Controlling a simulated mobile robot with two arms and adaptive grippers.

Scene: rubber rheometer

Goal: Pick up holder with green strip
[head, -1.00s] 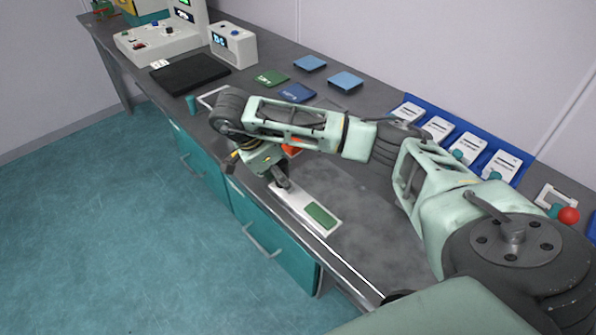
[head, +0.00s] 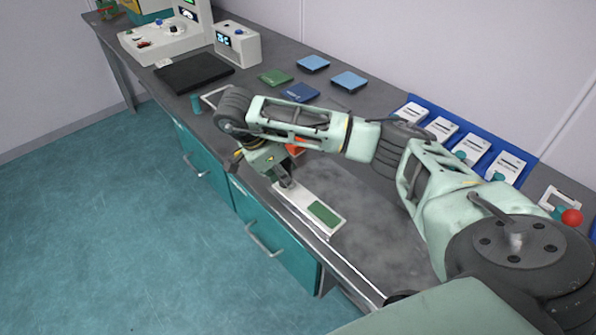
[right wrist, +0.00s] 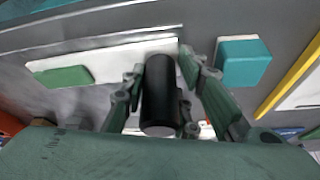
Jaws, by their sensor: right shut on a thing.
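The holder (head: 293,199) is a long pale plate with a green strip (head: 324,213) at its right end, near the front edge of the bench. In the right wrist view the pale plate (right wrist: 118,63) and the green strip (right wrist: 64,77) lie behind a black upright handle (right wrist: 160,95). My right gripper (head: 284,182) is above the holder's left part. Its fingers (right wrist: 160,100) are shut on the black handle, one on each side. The gripper and arm hide the holder's left end in the head view. My left gripper is not in view.
A teal block (right wrist: 243,62) is beside the right finger in the wrist view. Green (head: 276,77) and blue (head: 300,92) squares lie behind my arm. A blue rack (head: 520,150) with several white devices lines the wall. Bare bench (head: 375,215) lies right of the holder.

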